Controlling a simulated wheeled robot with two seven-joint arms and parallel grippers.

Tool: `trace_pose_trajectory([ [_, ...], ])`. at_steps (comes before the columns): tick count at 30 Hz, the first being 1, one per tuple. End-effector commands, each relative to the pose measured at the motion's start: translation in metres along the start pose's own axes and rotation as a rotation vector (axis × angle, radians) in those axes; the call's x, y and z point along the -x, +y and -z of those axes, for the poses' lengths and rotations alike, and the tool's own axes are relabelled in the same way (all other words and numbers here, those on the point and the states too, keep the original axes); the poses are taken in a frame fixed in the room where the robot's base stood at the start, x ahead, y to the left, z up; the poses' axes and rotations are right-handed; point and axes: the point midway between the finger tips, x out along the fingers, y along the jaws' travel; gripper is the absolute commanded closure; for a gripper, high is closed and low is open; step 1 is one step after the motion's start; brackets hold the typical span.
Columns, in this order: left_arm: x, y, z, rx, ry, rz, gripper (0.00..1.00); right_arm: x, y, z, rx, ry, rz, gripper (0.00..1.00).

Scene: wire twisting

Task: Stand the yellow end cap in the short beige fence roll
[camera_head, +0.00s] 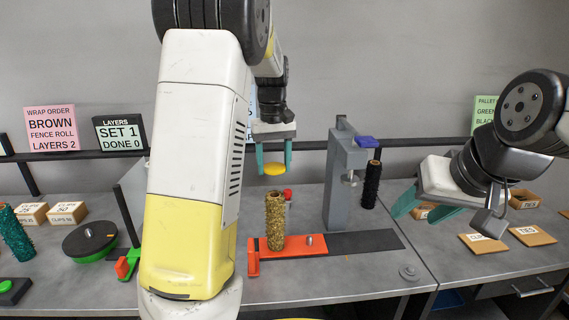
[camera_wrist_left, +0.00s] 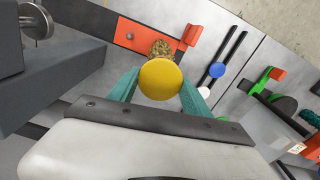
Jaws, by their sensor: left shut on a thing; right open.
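The yellow end cap (camera_head: 274,169) is a round disc held between the teal fingertips of my left gripper (camera_head: 273,158), in the air above the bench. It also shows in the left wrist view (camera_wrist_left: 160,79) between both fingers (camera_wrist_left: 160,84). The short beige fence roll (camera_head: 275,221) stands upright on the orange plate, below the held cap and apart from it. In the left wrist view the roll (camera_wrist_left: 161,48) shows just beyond the cap, partly hidden by it. My right gripper (camera_head: 420,208) is open and empty at the right, over the bench.
The orange plate (camera_head: 318,250) has a metal pin beside the roll. A grey press (camera_head: 341,190) stands behind right, with a black roll (camera_head: 371,185) beside it. A turntable (camera_head: 90,240) and a teal roll (camera_head: 15,234) are at left. My left arm hides part of the bench.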

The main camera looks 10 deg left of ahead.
Motion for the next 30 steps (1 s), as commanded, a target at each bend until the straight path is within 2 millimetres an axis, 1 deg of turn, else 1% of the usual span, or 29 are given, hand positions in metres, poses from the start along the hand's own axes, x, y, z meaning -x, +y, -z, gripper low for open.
trace_pose_trajectory([
  [9,-0.03,-0.001,0.0,0.001,-0.002,0.001,0.82,0.0,0.0,0.0,0.0,0.0,0.0,0.48],
  [15,-0.046,-0.001,0.0,0.001,-0.002,0.001,0.82,0.0,0.0,0.0,0.0,0.0,0.0,0.48],
  [21,-0.053,-0.001,0.0,0.001,-0.001,0.0,0.82,0.0,0.0,0.0,0.0,0.0,0.0,0.48],
  [30,-0.054,-0.001,0.0,0.001,-0.001,0.0,0.82,0.0,0.0,0.0,0.0,0.0,0.0,0.48],
])
